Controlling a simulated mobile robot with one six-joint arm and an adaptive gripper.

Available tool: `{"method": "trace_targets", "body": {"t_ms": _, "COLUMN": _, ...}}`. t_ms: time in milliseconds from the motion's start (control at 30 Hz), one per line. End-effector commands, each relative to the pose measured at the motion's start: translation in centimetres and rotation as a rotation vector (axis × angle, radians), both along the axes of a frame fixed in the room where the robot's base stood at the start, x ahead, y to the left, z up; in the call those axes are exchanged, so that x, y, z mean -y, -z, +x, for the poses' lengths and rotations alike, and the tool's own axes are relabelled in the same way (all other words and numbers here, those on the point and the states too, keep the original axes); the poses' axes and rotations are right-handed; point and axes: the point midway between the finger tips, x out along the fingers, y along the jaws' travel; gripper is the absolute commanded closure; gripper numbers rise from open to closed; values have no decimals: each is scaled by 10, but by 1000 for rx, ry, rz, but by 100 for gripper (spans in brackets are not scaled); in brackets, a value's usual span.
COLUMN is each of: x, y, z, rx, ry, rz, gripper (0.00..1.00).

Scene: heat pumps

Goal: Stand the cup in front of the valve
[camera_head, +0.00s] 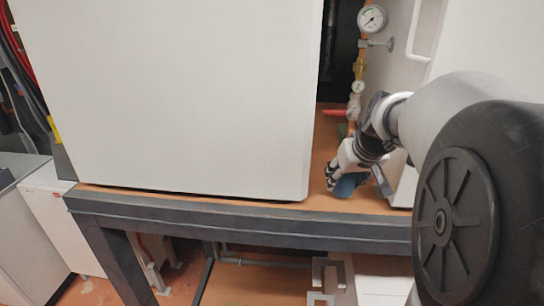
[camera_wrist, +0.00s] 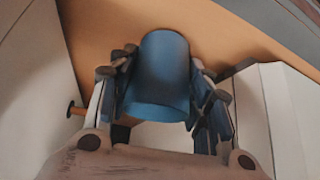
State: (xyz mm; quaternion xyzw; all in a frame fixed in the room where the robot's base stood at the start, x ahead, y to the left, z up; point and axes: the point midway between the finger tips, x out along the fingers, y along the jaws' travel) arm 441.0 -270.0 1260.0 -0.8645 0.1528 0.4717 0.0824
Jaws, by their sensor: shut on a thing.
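The blue cup (camera_wrist: 160,75) is between the two fingers of my gripper (camera_wrist: 163,62) in the wrist view, one finger on each side. My gripper (camera_head: 335,178) is shut on it. In the head view only part of the cup (camera_head: 346,186) shows, low over the orange bench top (camera_head: 318,200), near its front edge; I cannot tell whether its base touches. The valve with a red handle (camera_head: 335,113) is on the vertical pipe behind, farther back than the cup. My gripper and wrist hide part of the space between them.
A large white cabinet (camera_head: 170,95) stands on the bench to the left, close to my gripper. A pale panel (camera_head: 399,60) is to the right. A pressure gauge (camera_head: 371,18) tops the pipe. The bench's dark front edge (camera_head: 240,222) runs below.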

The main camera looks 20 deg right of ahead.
Motion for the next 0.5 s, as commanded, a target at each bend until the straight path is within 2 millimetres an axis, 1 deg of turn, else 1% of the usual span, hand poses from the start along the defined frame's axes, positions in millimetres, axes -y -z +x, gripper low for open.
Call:
{"method": "trace_targets", "body": {"t_ms": 33, "x": 0, "y": 9, "z": 0, "rx": -2, "ry": 1, "rz": 1, "gripper": 79}}
{"method": "trace_targets", "body": {"t_ms": 100, "x": 0, "y": 13, "z": 0, "rx": 0, "ry": 1, "rz": 0, "gripper": 79}}
{"method": "trace_targets", "body": {"t_ms": 300, "x": 0, "y": 11, "z": 0, "rx": 1, "ry": 1, "rz": -1, "gripper": 79}}
{"method": "trace_targets", "body": {"t_ms": 467, "x": 0, "y": 16, "z": 0, "rx": 1, "ry": 1, "rz": -1, "gripper": 79}}
{"method": "trace_targets", "body": {"t_ms": 500, "x": 0, "y": 15, "z": 0, "rx": 0, "ry": 1, "rz": -1, "gripper": 53}}
